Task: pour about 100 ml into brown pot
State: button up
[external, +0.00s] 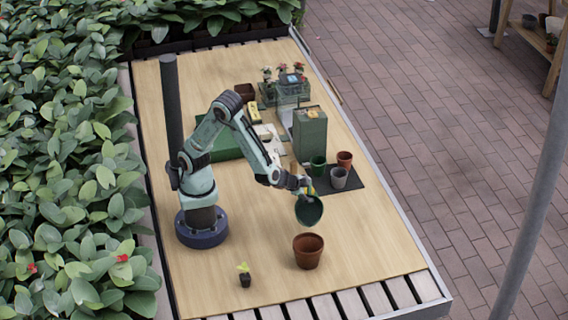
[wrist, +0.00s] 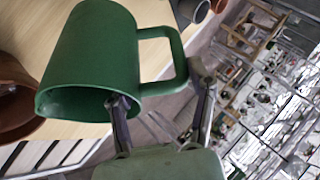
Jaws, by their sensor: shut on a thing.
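My gripper (external: 302,189) is shut on a green mug (external: 309,212) by its handle. The mug is tilted, its open mouth turned toward the external camera and downward. The large brown pot (external: 308,252) stands upright on the table, just below and in front of the mug in the external view. In the wrist view the green mug (wrist: 95,55) fills the upper left, with its handle by my gripper's fingers (wrist: 158,98). Part of the brown pot (wrist: 14,118) shows at the left edge. No liquid can be made out in either view.
A dark mat (external: 351,181) behind the mug holds a green cup (external: 318,166), a grey cup (external: 339,178) and a small terracotta pot (external: 345,158). A green box (external: 309,135) stands beyond. A seedling (external: 244,276) sits front left. Table around the brown pot is clear.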

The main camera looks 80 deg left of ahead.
aim_at(309, 204)
jog(key=shift+w+a+f+h, duration=0.2)
jog(key=shift+a+f+h, duration=0.35)
jog(key=shift+a+h, duration=0.1)
jog(key=shift+a, duration=0.1)
dwell(1.4)
jog(key=shift+w+a+f+n+g+h, duration=0.2)
jog(key=shift+a+f+n+g+h, duration=0.15)
jog(key=shift+a, duration=0.2)
jog(key=w+a+f+n+g+h+b, duration=0.1)
jog(key=a+f+g+h+b, duration=0.1)
jog(key=a+h, duration=0.3)
jog(key=shift+w+a+f, duration=0.15)
jog(key=shift+w+f, duration=0.05)
jog(key=shift+w, duration=0.1)
dwell(0.9)
